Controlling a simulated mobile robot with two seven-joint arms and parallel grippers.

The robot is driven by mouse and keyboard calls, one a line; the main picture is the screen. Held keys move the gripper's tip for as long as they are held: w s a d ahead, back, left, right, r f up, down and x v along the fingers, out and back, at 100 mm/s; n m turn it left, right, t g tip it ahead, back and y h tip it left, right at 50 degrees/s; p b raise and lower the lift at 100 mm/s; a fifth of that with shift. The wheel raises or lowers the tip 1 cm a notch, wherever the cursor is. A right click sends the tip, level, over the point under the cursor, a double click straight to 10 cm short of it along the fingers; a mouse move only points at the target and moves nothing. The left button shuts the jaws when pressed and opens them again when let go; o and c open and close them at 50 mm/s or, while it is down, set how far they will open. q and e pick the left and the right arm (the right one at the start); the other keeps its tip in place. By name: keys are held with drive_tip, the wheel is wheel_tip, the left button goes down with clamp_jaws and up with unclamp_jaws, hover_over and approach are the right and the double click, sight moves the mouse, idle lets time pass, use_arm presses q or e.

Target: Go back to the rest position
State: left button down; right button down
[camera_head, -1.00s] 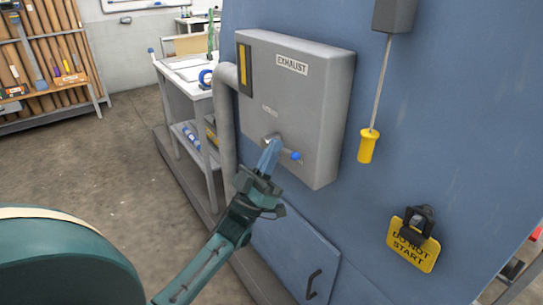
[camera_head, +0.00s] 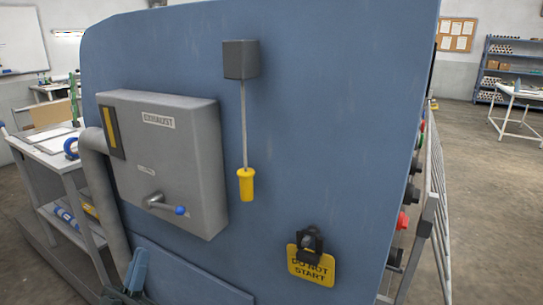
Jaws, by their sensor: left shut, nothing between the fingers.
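My left gripper (camera_head: 136,275) is at the bottom left of the head view, low in front of the blue press side. It is shut and empty, below the grey exhaust box (camera_head: 190,208) and apart from the lever (camera_head: 160,203) with its blue knob. The lever sticks out from the lower part of the box. Most of my left arm is out of the picture. My right gripper is not in view.
A yellow pull handle (camera_head: 246,184) hangs from a dark box on the blue press (camera_head: 350,120). A yellow DO NOT START sign (camera_head: 312,277) hangs lower right. A railing (camera_head: 440,215) runs along the right side. A white workbench (camera_head: 50,147) stands at left. Open floor lies at far right.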

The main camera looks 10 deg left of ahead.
use_arm(q)
drive_tip(key=s+d+f+m+g+y+p, duration=0.1)
drive_tip(key=s+d+f+g+y+p, duration=0.2)
drive_tip(key=d+f+g, duration=0.7)
drive_tip(key=s+d+f+m+g+p, duration=0.1)
drive_tip(key=s+d+f+g, duration=0.1)
drive_tip(key=s+f+g, duration=0.1)
drive_tip(key=s+d+f+m+g+h+p, duration=0.1)
drive_tip(key=s+d+f+g+p, duration=0.1)
drive_tip(key=s+f, duration=0.4)
drive_tip(key=shift+s+d+m+g, duration=0.3)
drive_tip(key=shift+s+d+g, duration=0.5)
drive_tip(key=shift+s+d, duration=0.05)
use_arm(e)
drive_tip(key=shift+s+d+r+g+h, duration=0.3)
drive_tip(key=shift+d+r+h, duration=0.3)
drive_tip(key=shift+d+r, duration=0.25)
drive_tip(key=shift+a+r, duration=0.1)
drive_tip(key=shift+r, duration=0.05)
